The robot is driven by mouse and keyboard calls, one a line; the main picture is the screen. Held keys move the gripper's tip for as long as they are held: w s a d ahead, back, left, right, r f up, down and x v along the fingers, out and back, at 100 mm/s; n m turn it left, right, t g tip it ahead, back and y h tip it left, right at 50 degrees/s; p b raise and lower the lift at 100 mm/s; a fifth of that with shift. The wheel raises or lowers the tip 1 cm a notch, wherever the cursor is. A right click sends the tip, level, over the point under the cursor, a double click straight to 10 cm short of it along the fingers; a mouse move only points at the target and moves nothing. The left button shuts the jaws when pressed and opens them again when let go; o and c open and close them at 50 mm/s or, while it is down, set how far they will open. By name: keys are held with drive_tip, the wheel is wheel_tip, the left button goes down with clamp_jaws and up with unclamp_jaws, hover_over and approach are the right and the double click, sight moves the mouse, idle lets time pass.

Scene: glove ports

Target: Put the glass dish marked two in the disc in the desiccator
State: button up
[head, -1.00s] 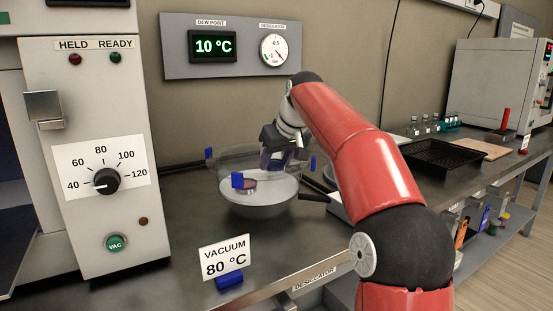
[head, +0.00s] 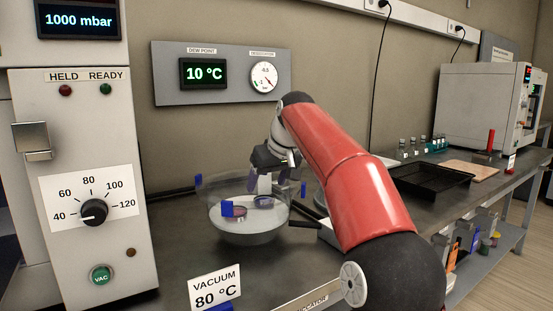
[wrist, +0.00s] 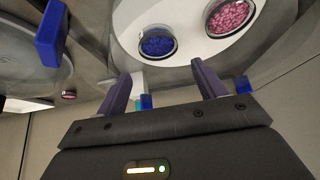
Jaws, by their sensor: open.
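The desiccator (head: 248,232) is an open clear bowl with a pale disc (head: 250,216) inside. Two small glass dishes are on the disc: a blue-filled dish (head: 264,202), also in the wrist view (wrist: 157,42), and a pink-filled dish (head: 235,211), which shows beside it in the wrist view (wrist: 228,17). I cannot read a mark on either dish. My gripper (wrist: 162,80) is open and empty.
Blue tabs (head: 227,207) stand around the desiccator's rim, close to my gripper. A vacuum sign (head: 215,288) stands in front, and the control cabinet (head: 85,190) is at the left. A black tray (head: 432,180) and a tan board (head: 471,172) lie to the right.

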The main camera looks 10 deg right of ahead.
drive_tip(key=v, duration=1.1)
drive_tip(key=shift+h, duration=0.5)
drive_tip(key=s+a+f, duration=0.2)
drive_tip(key=s, duration=0.1)
drive_tip(key=s+a+f, duration=0.1)
drive_tip(key=s+a, duration=0.1)
drive_tip(key=shift+s, duration=0.25)
drive_tip(key=s+d+f+m+h, duration=0.1)
drive_tip(key=s+f+m, duration=0.2)
drive_tip(key=s+f, duration=2.2)
wheel_tip(320, 180, down, 2)
drive_tip(key=shift+s+d+f+m+g, duration=0.15)
drive_tip(key=shift+s+d+m+g, duration=0.15)
drive_tip(key=shift+d, duration=0.05)
